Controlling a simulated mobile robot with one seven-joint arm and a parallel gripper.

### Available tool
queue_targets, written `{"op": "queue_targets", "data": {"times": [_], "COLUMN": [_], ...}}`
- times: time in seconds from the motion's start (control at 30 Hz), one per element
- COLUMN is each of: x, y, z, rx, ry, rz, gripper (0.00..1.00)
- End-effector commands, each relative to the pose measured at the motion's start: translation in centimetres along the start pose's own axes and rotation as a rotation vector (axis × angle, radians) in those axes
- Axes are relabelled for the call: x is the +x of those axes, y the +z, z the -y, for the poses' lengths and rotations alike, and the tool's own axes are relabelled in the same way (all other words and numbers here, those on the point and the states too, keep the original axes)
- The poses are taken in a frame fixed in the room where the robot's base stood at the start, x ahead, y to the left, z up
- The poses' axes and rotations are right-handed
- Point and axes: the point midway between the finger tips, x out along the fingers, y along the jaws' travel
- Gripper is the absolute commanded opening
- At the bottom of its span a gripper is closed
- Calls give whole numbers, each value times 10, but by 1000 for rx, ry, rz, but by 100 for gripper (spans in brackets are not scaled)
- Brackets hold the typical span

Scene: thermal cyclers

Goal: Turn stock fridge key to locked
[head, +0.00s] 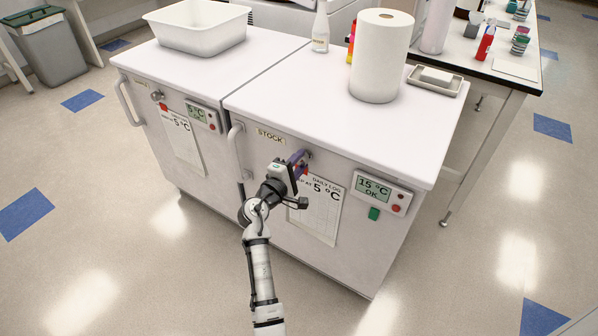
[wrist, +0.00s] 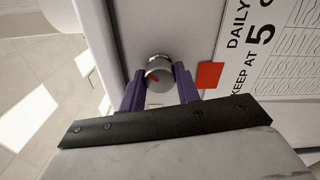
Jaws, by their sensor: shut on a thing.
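The stock fridge (head: 340,262) is the right-hand white cabinet, with a STOCK label (head: 271,136) on its front. Its key (wrist: 159,73) shows in the wrist view as a round silver knob with a red mark, set in the front face. My gripper (wrist: 159,88) has its purple fingers shut on either side of this knob. In the head view my gripper (head: 302,161) reaches the upper front of the stock fridge, and it mostly hides the key. A red tag (wrist: 209,75) is on the front just right of the fingers.
A daily log sheet (head: 315,215) and a 15 °C OK display (head: 372,190) are right of my gripper. The stock fridge's handle (head: 236,155) is to the left. A second fridge (head: 165,150) stands left. The floor in front is clear.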

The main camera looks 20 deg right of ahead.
Motion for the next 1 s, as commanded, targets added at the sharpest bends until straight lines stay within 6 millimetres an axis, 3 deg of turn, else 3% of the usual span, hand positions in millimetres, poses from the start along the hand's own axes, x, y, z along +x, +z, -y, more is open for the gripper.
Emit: {"op": "queue_targets", "data": {"times": [0.6, 1.0], "x": [0, 0], "y": [-1, -1], "z": [5, 2], "rx": [578, 825], "ry": [2, 0], "rz": [-1, -1], "gripper": [9, 9]}}
